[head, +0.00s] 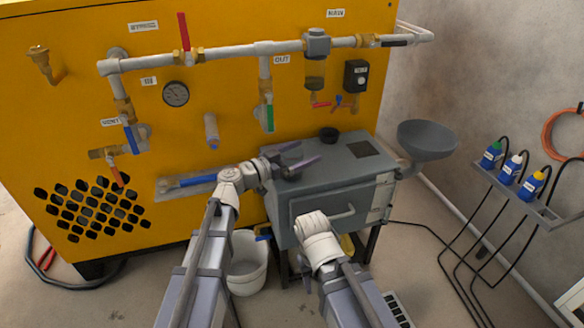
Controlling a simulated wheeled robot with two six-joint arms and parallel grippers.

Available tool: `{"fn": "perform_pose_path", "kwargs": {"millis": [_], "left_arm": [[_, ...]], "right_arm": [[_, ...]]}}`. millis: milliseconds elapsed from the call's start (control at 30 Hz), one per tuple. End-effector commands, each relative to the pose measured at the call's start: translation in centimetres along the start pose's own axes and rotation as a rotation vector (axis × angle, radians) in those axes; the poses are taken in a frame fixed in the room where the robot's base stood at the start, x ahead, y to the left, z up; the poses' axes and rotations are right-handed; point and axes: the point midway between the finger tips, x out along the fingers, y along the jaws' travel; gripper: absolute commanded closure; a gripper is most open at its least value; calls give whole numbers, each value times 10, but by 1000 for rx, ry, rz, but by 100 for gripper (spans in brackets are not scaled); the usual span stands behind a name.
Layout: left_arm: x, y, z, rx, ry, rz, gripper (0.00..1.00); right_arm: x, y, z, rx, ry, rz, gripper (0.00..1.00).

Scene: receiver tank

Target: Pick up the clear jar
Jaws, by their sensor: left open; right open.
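I cannot make out a loose clear jar for certain. A see-through bowl with an amber tint (314,75) hangs under the grey filter head on the top pipe. A small pale cylinder (211,130) is on the yellow panel. My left gripper (292,164) is open and empty, its purple-grey fingers over the left top of the grey cabinet. My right gripper (304,268) is lower, in front of the cabinet, mostly hidden by its own wrist; no held thing shows in it.
The grey cabinet (310,210) has a door handle, a black cap on top and a grey funnel (428,138) at its right. A white bucket (247,265) stands on the floor. Black cables cross the right floor.

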Motion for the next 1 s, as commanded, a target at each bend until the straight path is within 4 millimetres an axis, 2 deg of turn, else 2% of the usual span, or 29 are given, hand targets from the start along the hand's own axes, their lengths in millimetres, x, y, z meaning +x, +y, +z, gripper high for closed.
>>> {"fn": "perform_pose_path", "kwargs": {"millis": [167,867,1000], "left_arm": [[0,0,0,0,0,0,2],[-1,0,0,0,0,0,81],[-1,0,0,0,0,0,82]], "right_arm": [[0,0,0,0,0,0,50],[0,0,0,0,0,0,50],[0,0,0,0,0,0,50]]}}
